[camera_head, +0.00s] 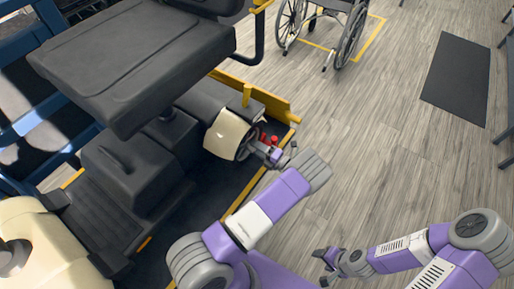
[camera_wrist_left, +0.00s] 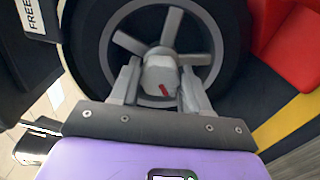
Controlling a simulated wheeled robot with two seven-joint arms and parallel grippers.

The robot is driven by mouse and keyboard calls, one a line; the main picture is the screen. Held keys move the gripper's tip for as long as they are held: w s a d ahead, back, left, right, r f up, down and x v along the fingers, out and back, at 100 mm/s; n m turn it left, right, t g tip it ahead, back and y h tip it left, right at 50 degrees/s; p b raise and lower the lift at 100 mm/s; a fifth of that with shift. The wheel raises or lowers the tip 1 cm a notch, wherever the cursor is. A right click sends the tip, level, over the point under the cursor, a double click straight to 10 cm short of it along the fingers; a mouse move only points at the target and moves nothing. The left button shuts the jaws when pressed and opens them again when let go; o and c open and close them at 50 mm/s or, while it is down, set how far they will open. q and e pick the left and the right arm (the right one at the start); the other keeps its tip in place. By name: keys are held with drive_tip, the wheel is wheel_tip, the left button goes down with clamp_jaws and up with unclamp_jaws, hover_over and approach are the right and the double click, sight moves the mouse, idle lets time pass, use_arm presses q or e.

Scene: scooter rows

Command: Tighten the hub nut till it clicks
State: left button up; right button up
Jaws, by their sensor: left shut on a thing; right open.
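The hub nut (camera_wrist_left: 160,76) is a light grey block with a short red mark, at the centre of the scooter wheel (camera_wrist_left: 205,22). My left gripper (camera_wrist_left: 158,84) has a finger on each side of the nut and is shut on it. In the head view, the left gripper (camera_head: 268,152) reaches the rear wheel (camera_head: 243,147) of the scooter from the right; the nut is too small and covered to make out there. My right gripper (camera_head: 327,266) is open and empty, low over the floor at the bottom.
The scooter has a dark seat (camera_head: 140,60) and a cream wheel cover (camera_head: 224,134). A red part (camera_wrist_left: 285,45) sits right of the wheel, and a "FREE" label (camera_wrist_left: 32,14) shows at left. A wheelchair (camera_head: 325,25) and a dark mat (camera_head: 456,78) are farther off. Wooden floor between is clear.

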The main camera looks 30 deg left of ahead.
use_arm(q)
drive_tip(key=m, duration=0.6)
drive_tip(key=shift+s+f, duration=0.1)
drive_tip(key=shift+f, duration=0.05)
drive_tip(key=shift+m, duration=0.3)
drive_tip(key=o, duration=1.1)
drive_tip(key=shift+c, duration=0.2)
drive_tip(key=shift+d, duration=0.1)
drive_tip(key=d+p, duration=0.1)
drive_tip(key=d, duration=0.6)
drive_tip(key=shift+s+d, duration=0.25)
